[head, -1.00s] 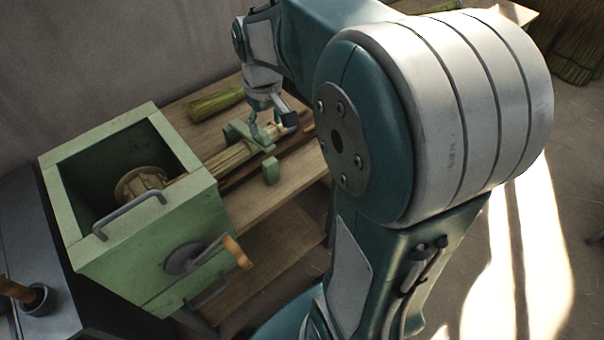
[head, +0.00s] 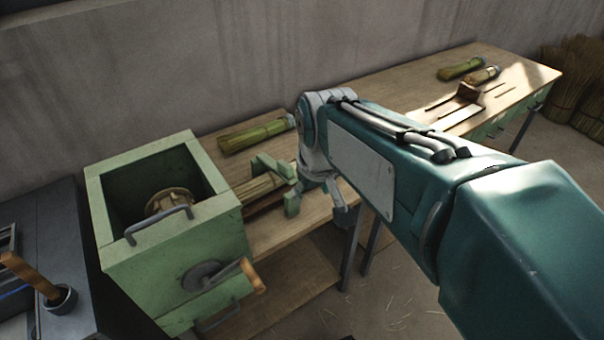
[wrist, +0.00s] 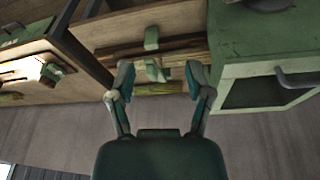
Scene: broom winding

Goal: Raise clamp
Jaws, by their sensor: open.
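The green clamp (head: 273,168) sits on the bench over a bundle of broom straw (head: 257,190) that runs out of the green winding box (head: 165,240). One of its upright green blocks (head: 292,204) stands at the front. My gripper (head: 338,198) is just to the right of the clamp in the head view, partly hidden by its own wrist. In the wrist view my gripper (wrist: 160,85) has its fingers spread apart and empty, with the clamp's green pieces (wrist: 152,38) beyond and between them. I cannot tell whether a finger touches the clamp.
A green straw bundle (head: 255,134) lies behind the clamp. The crank with a wooden handle (head: 252,276) sticks out from the box front. A second bench (head: 410,85) at the right holds more bundles and a slotted fixture. A dark cabinet (head: 45,240) stands left.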

